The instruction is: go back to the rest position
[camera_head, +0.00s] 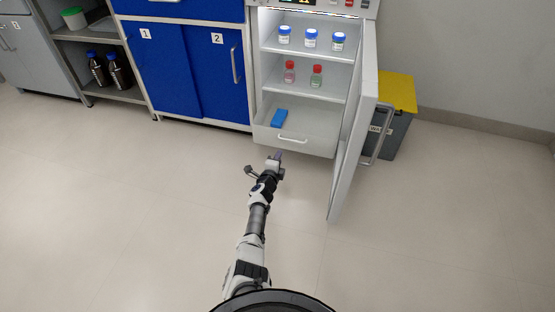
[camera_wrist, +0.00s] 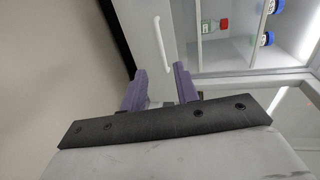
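My gripper (camera_head: 277,157) is at the end of the extended arm, in front of the open white cabinet (camera_head: 256,80) and low, near its bottom drawer. In the wrist view my gripper (camera_wrist: 160,88) shows two purple fingers set apart with nothing held between them. The drawer's white handle (camera_wrist: 162,44) is beyond the fingers and appears apart from them. The drawer (camera_head: 310,143) is pulled out a little, and a blue block (camera_head: 279,118) lies in it.
The cabinet door (camera_head: 352,130) stands open to the right of my arm. A grey bin with a yellow lid (camera_head: 397,92) is behind it. Blue-capped jars (camera_head: 311,38) and red-capped bottles (camera_head: 317,76) stand on the shelves. Blue cupboards (camera_head: 180,75) are left. Floor around my arm is clear.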

